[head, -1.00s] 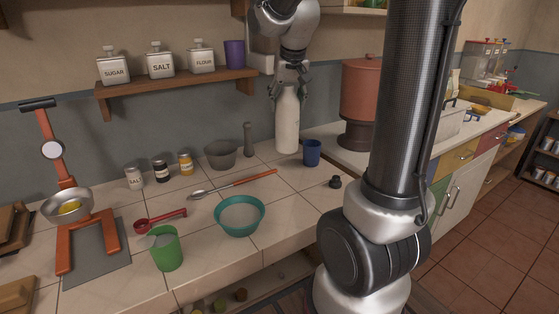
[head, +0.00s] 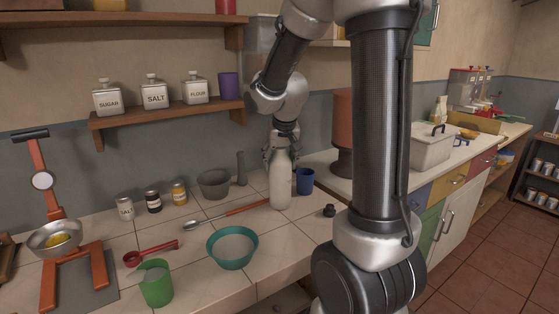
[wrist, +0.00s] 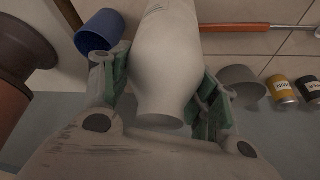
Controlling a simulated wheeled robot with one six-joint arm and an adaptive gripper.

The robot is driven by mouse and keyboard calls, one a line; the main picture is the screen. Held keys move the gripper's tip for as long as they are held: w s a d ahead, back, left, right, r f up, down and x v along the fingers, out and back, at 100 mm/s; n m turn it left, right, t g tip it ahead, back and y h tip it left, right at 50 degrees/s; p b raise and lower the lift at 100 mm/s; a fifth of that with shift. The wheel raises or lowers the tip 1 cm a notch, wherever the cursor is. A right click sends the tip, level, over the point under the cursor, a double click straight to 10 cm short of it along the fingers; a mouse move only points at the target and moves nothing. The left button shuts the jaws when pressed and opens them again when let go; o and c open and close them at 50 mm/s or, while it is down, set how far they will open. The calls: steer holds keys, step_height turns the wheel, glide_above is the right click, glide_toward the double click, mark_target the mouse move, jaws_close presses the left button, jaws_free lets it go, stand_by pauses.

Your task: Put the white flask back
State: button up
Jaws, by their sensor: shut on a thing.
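The white flask (head: 281,182) is a tall pale bottle with a narrower neck, upright in the head view. My gripper (head: 281,152) is shut on it near the neck, from above. In the wrist view the flask (wrist: 165,60) lies between the green-padded fingers of my gripper (wrist: 158,92). Its base appears at or just above the counter tiles (head: 290,250), between the orange-handled spoon (head: 240,212) and the blue cup (head: 304,181). I cannot tell whether it touches the counter.
A small black stopper-like object (head: 329,211) lies right of the flask. A grey mortar (head: 214,184) with a pestle (head: 241,168) stands behind left. A teal bowl (head: 232,250) is in front left. A shelf (head: 170,122) of labelled jars hangs above.

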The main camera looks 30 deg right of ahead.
steer(key=o, duration=1.3)
steer(key=shift+r, duration=0.25)
steer(key=v, duration=1.2)
steer(key=s+a+f+n, duration=0.1)
steer(key=s, duration=0.5)
steer(key=s+a+f+n+y, duration=0.1)
steer(key=s, duration=0.6)
steer(key=s+a+f+n, duration=0.1)
steer(key=s+a+n, duration=0.1)
steer(key=s, duration=0.5)
steer(key=shift+a, duration=0.1)
